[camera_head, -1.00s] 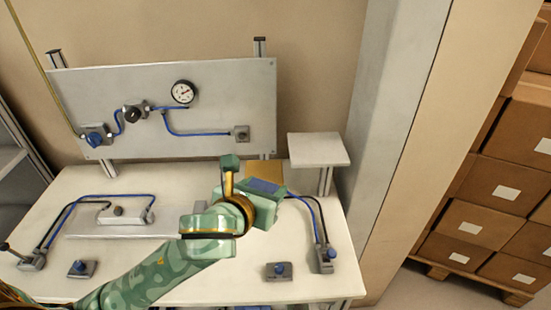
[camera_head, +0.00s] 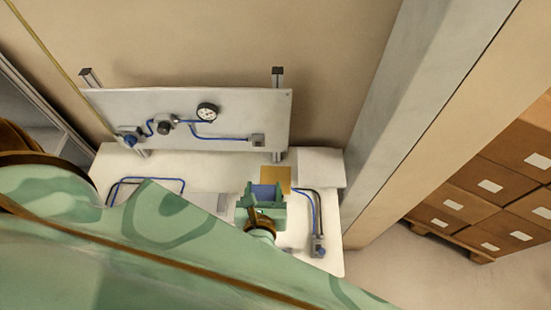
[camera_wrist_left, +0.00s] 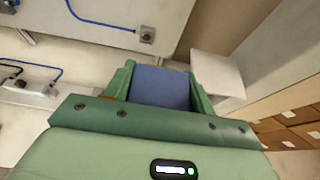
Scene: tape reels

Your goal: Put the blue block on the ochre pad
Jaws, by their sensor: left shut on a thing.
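The blue block (camera_head: 265,192) is between the fingers of my left gripper (camera_head: 264,193), which is shut on it. In the left wrist view the block (camera_wrist_left: 160,87) fills the space between the two green fingers (camera_wrist_left: 160,84). The ochre pad (camera_head: 276,178) lies on the white table just behind the block in the head view, partly covered by the gripper and block. I cannot tell the height of the block above the table. My right gripper is not in view.
A panel (camera_head: 240,105) with a gauge and blue hoses stands at the table's back. A small raised white platform (camera_head: 320,167) is right of the pad. A valve with a blue hose (camera_head: 317,243) is at the right front. A pillar (camera_head: 385,120) stands to the right.

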